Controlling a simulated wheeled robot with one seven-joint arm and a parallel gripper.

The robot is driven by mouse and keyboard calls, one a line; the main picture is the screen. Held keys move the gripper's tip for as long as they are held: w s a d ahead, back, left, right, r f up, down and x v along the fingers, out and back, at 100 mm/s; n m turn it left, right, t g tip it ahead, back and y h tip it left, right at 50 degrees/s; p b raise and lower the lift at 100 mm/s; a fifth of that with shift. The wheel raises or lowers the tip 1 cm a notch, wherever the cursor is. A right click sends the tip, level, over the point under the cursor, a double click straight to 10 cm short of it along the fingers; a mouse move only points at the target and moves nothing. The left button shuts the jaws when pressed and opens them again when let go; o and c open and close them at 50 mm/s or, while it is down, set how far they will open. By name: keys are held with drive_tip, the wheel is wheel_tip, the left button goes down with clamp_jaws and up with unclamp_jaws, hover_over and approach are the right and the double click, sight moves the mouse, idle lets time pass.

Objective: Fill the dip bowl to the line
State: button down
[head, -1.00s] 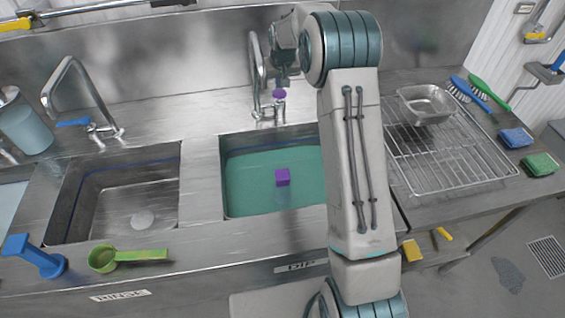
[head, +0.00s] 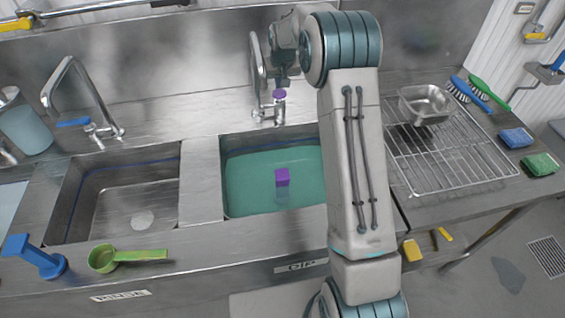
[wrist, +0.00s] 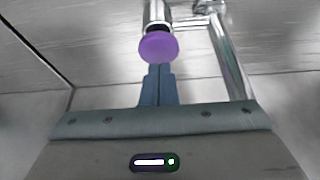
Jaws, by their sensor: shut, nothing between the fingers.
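The dip bowl (head: 222,180) is the middle sink, above the DIP label, and holds teal liquid (head: 250,185). A dark blue line (head: 250,148) runs along its inner back wall, just above the liquid; the exact gap is unclear. The knob also shows in the wrist view (wrist: 158,47). My gripper (wrist: 158,68) is shut and empty, its tips at the knob; I cannot tell if they touch. My arm hides the bowl's right side.
The rinse sink (head: 75,190) with its own tap (head: 65,80) lies left. A green scoop (head: 125,256) and a blue-handled tool (head: 35,257) lie on the front ledge. A wire rack (head: 440,165) with a metal pan (head: 425,103) is right, beside brushes and sponges.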

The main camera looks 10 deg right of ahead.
drive_tip(key=shift+s+f+b, duration=0.1)
drive_tip(key=shift+f+b, duration=0.9)
drive_tip(key=shift+f, duration=0.45)
idle(2.6)
drive_tip(key=shift+r, duration=0.45)
idle(2.9)
drive_tip(key=shift+r+p, duration=1.5)
drive_tip(key=shift+r, duration=1)
